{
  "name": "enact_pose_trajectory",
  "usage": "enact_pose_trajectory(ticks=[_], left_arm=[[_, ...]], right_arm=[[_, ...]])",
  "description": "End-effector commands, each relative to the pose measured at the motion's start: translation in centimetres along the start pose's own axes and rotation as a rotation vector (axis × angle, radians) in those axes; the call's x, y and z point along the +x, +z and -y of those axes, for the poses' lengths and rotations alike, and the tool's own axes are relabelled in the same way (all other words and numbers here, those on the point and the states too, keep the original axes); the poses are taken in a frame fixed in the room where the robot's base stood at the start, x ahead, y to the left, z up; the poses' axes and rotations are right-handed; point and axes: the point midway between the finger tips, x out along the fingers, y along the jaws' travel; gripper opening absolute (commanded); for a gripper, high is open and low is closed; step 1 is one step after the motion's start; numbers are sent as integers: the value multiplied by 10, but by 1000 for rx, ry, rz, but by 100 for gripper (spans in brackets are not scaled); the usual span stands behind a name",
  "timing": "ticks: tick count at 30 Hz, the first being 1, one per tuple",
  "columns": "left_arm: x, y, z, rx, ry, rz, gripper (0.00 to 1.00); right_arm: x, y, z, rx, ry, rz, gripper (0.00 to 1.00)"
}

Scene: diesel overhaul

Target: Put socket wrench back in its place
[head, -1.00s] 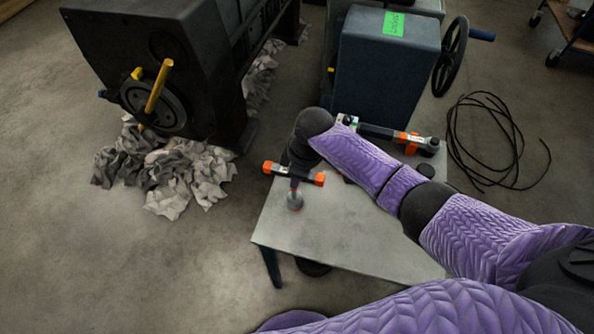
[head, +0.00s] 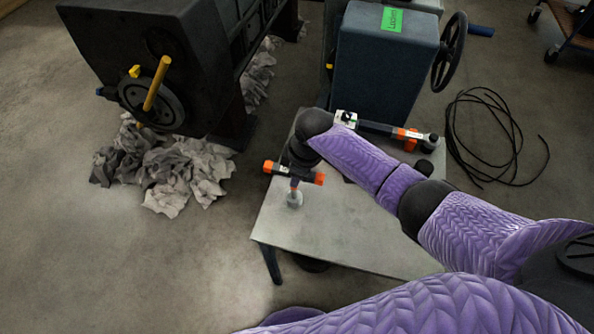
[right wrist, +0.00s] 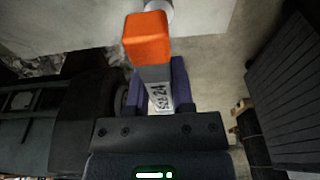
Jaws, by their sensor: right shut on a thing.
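The T-shaped tool with orange ends (head: 268,167), which looks like the socket wrench, is in my right gripper (head: 297,172) over the left part of the grey table (head: 345,225). Its crossbar is about level, and a shaft runs down to a round grey end (head: 294,199). I cannot tell whether that end touches the tabletop. My left gripper is not in view.
A long tool with an orange sleeve (head: 408,138) lies along the table's far side. A blue-grey box with a green label (head: 385,60) stands behind it. A dark machine (head: 150,70) and crumpled rags (head: 165,170) are left. Black cable (head: 490,135) lies right. The front tabletop is clear.

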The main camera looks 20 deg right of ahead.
Motion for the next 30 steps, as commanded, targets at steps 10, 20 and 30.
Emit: enact_pose_trajectory(ticks=[10,20,30], left_arm=[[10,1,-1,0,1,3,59],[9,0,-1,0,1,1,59],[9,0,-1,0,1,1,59]], right_arm=[[14,2,0,-1,1,-1,0],[12,2,0,-1,1,-1,70],[13,2,0,-1,0,0,100]])
